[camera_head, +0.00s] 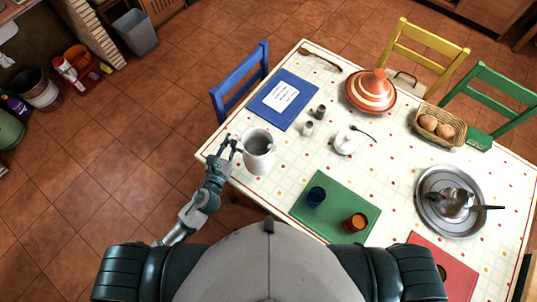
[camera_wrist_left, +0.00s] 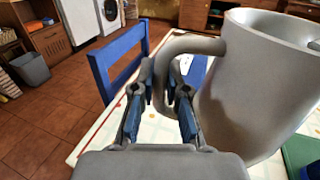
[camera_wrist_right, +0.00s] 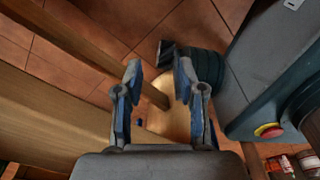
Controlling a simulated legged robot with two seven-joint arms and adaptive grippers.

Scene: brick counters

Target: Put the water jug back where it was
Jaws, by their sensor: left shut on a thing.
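The water jug (camera_head: 258,160) is a pale grey pitcher at the left corner of the table (camera_head: 262,187). It also fills the right of the left wrist view (camera_wrist_left: 255,75), where its handle (camera_wrist_left: 190,44) curves toward my fingers. My left gripper (camera_head: 234,144) is at the jug's left side, shut on the handle; its fingers show in the left wrist view (camera_wrist_left: 165,85). Whether the jug's base touches the table is hidden. My right gripper (camera_wrist_right: 158,78) is open and empty, below the table level near a wooden beam (camera_wrist_right: 60,115) and the floor.
A blue mat (camera_head: 272,110) with a white card lies behind the jug. Small shakers (camera_head: 308,128) stand to its right. A green mat (camera_head: 335,182) with blue (camera_head: 316,196) and orange (camera_head: 355,221) cups is at front right. A blue chair (camera_head: 240,82) stands at the table's left edge.

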